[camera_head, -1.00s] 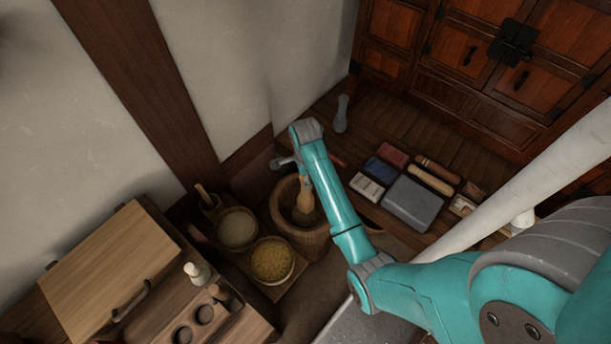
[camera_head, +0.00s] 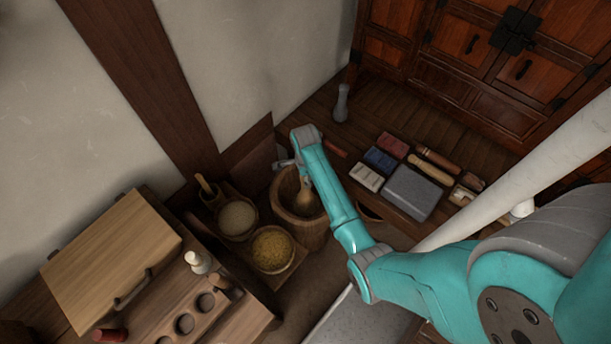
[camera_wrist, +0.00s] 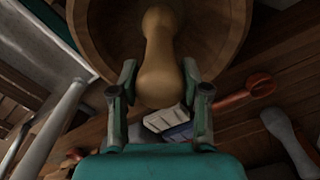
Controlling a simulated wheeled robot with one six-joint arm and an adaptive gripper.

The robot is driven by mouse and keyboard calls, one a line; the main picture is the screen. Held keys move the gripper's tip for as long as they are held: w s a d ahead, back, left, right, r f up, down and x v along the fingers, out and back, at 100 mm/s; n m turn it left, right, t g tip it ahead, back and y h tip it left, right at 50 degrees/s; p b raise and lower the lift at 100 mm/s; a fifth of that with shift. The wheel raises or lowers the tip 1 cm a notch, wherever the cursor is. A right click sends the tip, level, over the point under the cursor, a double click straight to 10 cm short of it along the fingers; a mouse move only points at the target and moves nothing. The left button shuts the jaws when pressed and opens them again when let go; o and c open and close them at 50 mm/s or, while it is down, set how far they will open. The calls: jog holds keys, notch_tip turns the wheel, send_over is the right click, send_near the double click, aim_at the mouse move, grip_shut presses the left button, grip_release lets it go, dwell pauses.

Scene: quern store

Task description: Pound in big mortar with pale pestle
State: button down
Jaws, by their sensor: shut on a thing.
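The big mortar (camera_head: 312,235) is a wide round wooden vessel left of my forearm in the head view; its inner wall (camera_wrist: 225,30) fills the top of the wrist view. The pale pestle (camera_head: 304,201) is light wood with a waisted shape, and its far end is inside the mortar's mouth. My gripper (camera_wrist: 160,80) is shut on the pestle's rounded near end (camera_wrist: 160,78), one finger on each side. In the head view my wrist hides most of the gripper and the pestle's top. I cannot tell whether the pestle touches the mortar's bottom.
Bowls of pale grain (camera_head: 237,219) and yellow grain (camera_head: 272,250) stand left of the mortar. A grey pestle (camera_head: 341,104) stands by the wall. A grey slab (camera_head: 411,192) and small coloured blocks lie right of my arm. A wooden case (camera_head: 112,260) and a holed rack are at lower left.

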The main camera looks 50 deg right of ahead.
notch_tip(320, 180, up, 8)
jog(key=shift+r, duration=0.1)
dwell(0.4)
jog(key=shift+f, duration=4.1)
notch_tip(320, 180, up, 8)
jog(key=shift+r, duration=0.1)
